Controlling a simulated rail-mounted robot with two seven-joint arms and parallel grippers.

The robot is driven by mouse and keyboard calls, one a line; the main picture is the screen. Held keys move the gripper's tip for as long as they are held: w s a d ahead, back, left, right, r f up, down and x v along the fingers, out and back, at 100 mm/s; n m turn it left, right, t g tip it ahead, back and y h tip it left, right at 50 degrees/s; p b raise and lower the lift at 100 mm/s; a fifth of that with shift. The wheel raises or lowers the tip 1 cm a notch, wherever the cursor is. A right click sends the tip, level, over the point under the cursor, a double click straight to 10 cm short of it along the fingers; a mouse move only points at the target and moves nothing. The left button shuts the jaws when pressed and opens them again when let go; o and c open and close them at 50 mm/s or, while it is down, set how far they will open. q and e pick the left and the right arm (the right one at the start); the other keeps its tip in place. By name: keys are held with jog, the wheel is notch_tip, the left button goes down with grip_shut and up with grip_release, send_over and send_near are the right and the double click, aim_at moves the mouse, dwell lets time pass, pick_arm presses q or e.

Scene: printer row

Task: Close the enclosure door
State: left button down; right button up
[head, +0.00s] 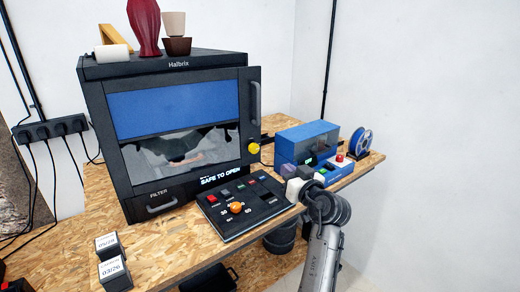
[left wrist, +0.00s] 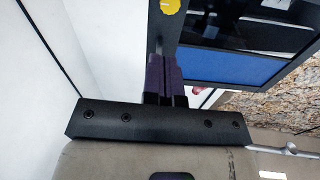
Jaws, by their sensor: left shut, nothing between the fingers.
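The black enclosure (head: 170,190) stands on the bench, with a blue panel and a window in its door (head: 172,108). The door's right edge sticks out past the body, so it looks slightly ajar. The door has a vertical handle (head: 256,104) and a yellow knob (head: 253,148) on the right. My left gripper (head: 289,169) is shut and empty, right of the door and apart from it in the head view. In the left wrist view its dark fingers (left wrist: 161,65) appear beside the door's dark edge, with the blue panel (left wrist: 228,67) to the right; contact is unclear. My right gripper is out of view.
A blue machine (head: 305,142) and a blue spool (head: 361,140) stand at right. A red vase (head: 144,27) and cups sit on top. Small labelled boxes (head: 112,270) stand front left.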

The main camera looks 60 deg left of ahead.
pick_arm(q)
jog(key=s+f, duration=0.1)
jog(key=n, duration=0.1)
send_near(257, 150)
jog(key=a, duration=0.6)
jog(key=shift+w+r, duration=0.1)
jog(key=shift+w, duration=0.15)
jog(key=shift+w+a, duration=0.1)
jog(key=shift+a, duration=0.65)
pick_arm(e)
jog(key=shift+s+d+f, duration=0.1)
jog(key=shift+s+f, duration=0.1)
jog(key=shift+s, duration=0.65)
